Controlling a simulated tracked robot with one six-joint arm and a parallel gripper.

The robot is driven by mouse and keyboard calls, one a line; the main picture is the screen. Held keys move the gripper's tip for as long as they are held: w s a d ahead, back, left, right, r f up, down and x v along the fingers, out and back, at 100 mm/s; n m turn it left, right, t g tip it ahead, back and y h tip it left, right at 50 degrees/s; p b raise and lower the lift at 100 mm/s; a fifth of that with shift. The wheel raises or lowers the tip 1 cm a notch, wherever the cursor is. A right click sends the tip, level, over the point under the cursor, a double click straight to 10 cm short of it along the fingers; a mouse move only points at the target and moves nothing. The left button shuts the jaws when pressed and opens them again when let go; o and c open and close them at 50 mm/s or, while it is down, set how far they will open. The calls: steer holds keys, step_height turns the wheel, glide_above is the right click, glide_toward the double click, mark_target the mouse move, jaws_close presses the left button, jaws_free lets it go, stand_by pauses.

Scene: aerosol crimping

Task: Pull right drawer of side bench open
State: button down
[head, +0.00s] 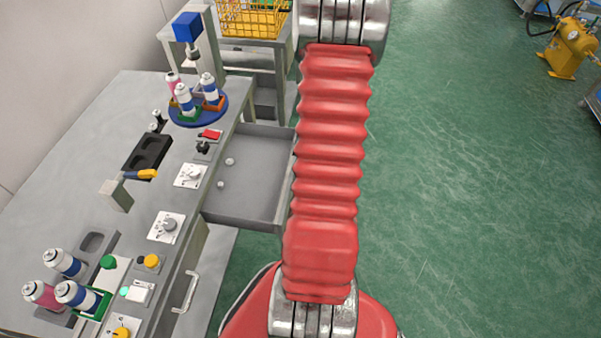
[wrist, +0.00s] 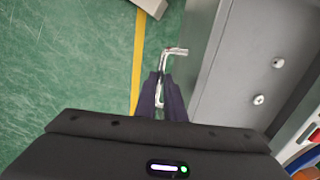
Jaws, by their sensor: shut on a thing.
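The side bench (head: 65,140) stands at the left in the head view. Its right drawer (head: 248,185), the far one, is pulled out from the bench front, and I see its grey floor. Two small whitish round pieces lie inside it. In the wrist view the drawer (wrist: 275,30) shows at the right with the same two pieces. My gripper (wrist: 165,82) is shut on the drawer's metal handle (wrist: 175,51), in front of the drawer's face. In the head view my red arm sleeve hides the gripper and the handle.
A second drawer handle (head: 186,292) is on the bench front nearer me, its drawer closed. A blue round turntable (head: 188,122) with several cans stands on the bench top. A yellow crate (head: 252,18) is behind.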

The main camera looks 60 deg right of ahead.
steer(key=shift+s, duration=0.3)
steer(key=shift+d, duration=0.1)
steer(key=c, duration=1.8)
jaws_free()
steer(key=shift+c, duration=0.2)
steer(key=shift+r, duration=0.15)
step_height(320, 180, up, 13)
steer(key=s+d, duration=0.1)
steer(key=s, duration=0.1)
steer(key=shift+s, duration=0.15)
steer(key=shift+r, duration=0.1)
